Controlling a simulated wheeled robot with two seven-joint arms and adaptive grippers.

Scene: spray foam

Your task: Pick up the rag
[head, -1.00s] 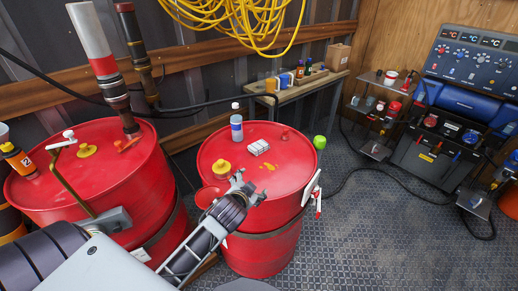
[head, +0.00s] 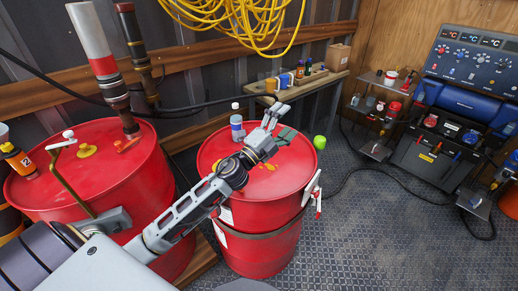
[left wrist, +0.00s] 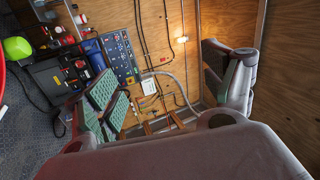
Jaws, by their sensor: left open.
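My left gripper (head: 281,122) is over the top of the right red barrel (head: 215,150), fingers spread and pointing away toward the back. It also shows in the left wrist view (left wrist: 168,88), open, with nothing between its fingers. The rag, a small white folded bundle on the barrel top in the earlier head view, is hidden behind the gripper now. The left wrist view does not show it either. My right gripper is not in view.
A white bottle with a blue band (head: 237,128) stands on the barrel top, left of the gripper. A green round object (head: 319,142) is at the barrel's right edge. A second red barrel (head: 70,185) stands left. The floor (head: 400,235) at right is mostly clear.

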